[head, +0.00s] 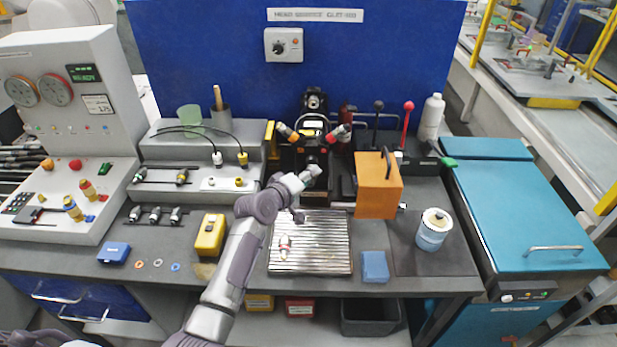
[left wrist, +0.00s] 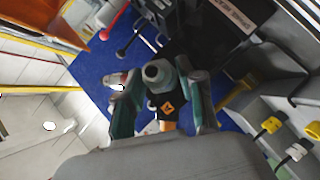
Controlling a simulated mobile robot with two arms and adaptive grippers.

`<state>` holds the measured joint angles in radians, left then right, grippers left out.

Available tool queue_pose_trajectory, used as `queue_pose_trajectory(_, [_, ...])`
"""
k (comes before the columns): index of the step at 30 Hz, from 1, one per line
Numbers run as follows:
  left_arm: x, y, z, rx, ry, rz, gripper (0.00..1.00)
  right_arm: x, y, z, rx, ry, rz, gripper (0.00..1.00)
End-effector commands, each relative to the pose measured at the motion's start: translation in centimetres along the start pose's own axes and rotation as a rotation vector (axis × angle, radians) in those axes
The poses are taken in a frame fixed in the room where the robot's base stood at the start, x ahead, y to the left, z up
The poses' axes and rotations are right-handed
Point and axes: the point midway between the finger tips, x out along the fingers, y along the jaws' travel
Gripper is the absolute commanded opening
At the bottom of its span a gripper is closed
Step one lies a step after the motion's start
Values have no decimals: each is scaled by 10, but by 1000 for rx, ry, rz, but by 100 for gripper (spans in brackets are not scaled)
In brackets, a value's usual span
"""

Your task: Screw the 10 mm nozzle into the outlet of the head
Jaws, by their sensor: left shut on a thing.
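My left gripper (head: 311,173) reaches up to the front of the dark head (head: 312,133) at the back middle of the bench. In the left wrist view the green-padded fingers of the left gripper (left wrist: 160,90) are shut on a grey nozzle (left wrist: 157,74). A black part with an orange diamond mark (left wrist: 168,107) shows just beyond the nozzle. The outlet of the head is hidden by the gripper, so I cannot tell whether the nozzle touches it. My right gripper is not in view.
A ribbed metal tray (head: 330,262) holds a small red-banded part (head: 284,245). An orange box (head: 377,190) stands close to the gripper's right. Several dark fittings (head: 155,215) and a yellow device (head: 210,234) lie left. A white-lidded jar (head: 434,230) stands right.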

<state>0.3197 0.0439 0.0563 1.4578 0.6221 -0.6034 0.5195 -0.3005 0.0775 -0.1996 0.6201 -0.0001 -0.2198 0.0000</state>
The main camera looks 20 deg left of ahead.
Motion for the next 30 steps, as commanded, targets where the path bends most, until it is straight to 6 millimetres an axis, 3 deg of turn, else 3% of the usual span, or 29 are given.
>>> queue_pose_trajectory(30, [0, 2, -1, 1, 1, 1, 2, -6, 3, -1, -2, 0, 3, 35])
